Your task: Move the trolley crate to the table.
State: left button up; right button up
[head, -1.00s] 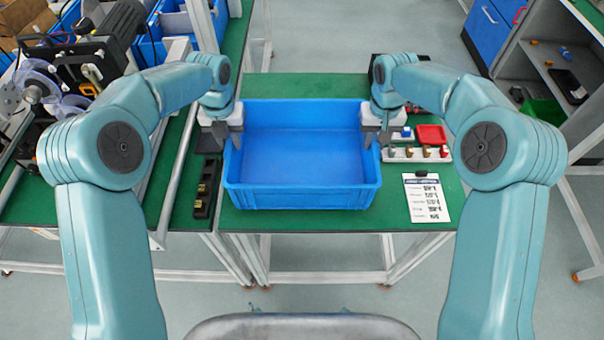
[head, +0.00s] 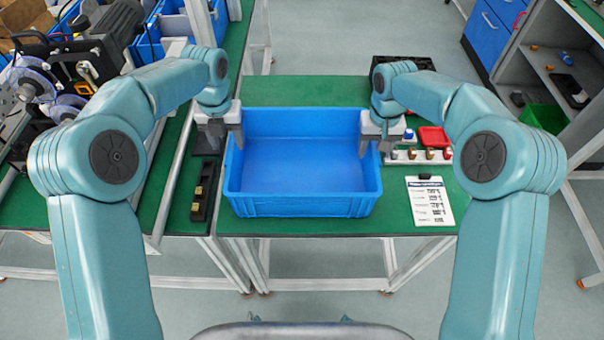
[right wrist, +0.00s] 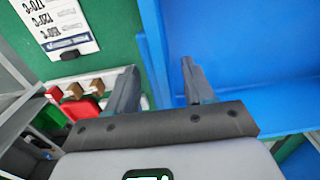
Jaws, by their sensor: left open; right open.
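The blue crate (head: 302,207) is empty and sits upright on the green table (head: 300,228). My left gripper (head: 228,140) is open at the crate's left wall. My right gripper (head: 374,148) is open at the crate's right wall. In the right wrist view my right gripper's two fingers (right wrist: 160,88) stand apart, with the crate's wall (right wrist: 155,50) between or just below them. Whether the fingers touch the wall cannot be told.
A clipboard with paper (head: 431,202), a red tray (head: 434,137) and a strip of small parts (head: 420,157) lie right of the crate. A black holder (head: 201,190) lies on its left. A shelf unit (head: 545,70) stands at the right. A machine (head: 80,60) stands at the left.

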jog(key=shift+r, duration=0.15)
pick_arm(q)
notch_tip(320, 180, up, 9)
pick_arm(e)
notch_tip(320, 180, up, 12)
dwell(0.3)
pick_arm(q)
jog(key=shift+s+f, duration=0.15)
jog(key=shift+s, duration=0.05)
pick_arm(e)
jog(key=shift+s, duration=0.1)
